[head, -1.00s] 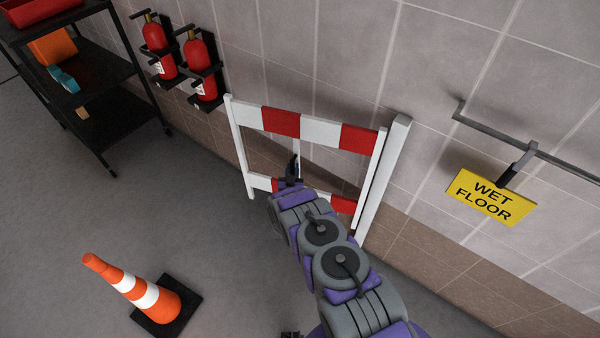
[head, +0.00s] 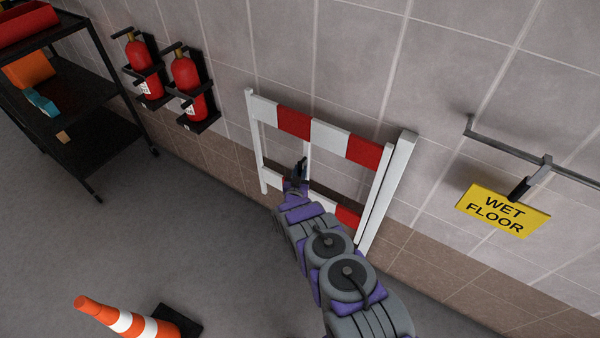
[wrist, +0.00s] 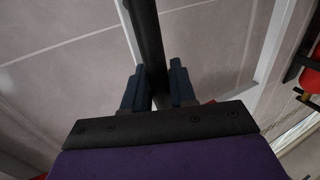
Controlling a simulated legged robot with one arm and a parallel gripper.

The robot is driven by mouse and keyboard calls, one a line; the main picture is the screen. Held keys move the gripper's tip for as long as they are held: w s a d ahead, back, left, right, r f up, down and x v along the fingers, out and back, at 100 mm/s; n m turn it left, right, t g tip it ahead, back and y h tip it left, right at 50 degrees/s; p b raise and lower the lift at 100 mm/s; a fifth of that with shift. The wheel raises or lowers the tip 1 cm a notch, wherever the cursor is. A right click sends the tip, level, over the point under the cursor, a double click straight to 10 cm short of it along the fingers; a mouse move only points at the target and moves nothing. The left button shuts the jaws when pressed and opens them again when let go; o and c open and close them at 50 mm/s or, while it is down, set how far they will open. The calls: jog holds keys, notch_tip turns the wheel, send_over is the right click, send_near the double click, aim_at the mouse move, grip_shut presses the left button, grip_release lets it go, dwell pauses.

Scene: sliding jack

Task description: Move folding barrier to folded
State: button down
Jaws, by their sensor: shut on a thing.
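The folding barrier (head: 324,136) is a red-and-white striped frame. It stands upright at a slight angle to the tiled wall, its right side beside a white post (head: 388,190) at the wall. My gripper (head: 299,176) reaches the middle of the frame from the front. In the wrist view my gripper (wrist: 158,88) has its two blue fingers on either side of a dark bar (wrist: 147,35) and is shut on it. The bar appears to belong to the barrier. My arm hides part of the lower rail.
Two fire extinguishers (head: 187,87) hang on the wall left of the barrier. A black shelf cart (head: 95,135) stands at the far left. A traffic cone (head: 120,318) is at the lower left. A yellow wet-floor sign (head: 503,211) hangs from a wall rail at right.

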jog(key=shift+w+r, duration=0.15)
jog(key=shift+r, duration=0.05)
jog(key=c, duration=1.1)
grip_release()
jog(key=shift+w+f, duration=0.15)
jog(key=s+a+p, duration=0.3)
jog(key=s+p, duration=0.1)
jog(key=s, duration=1.3)
jog(key=shift+s, duration=0.15)
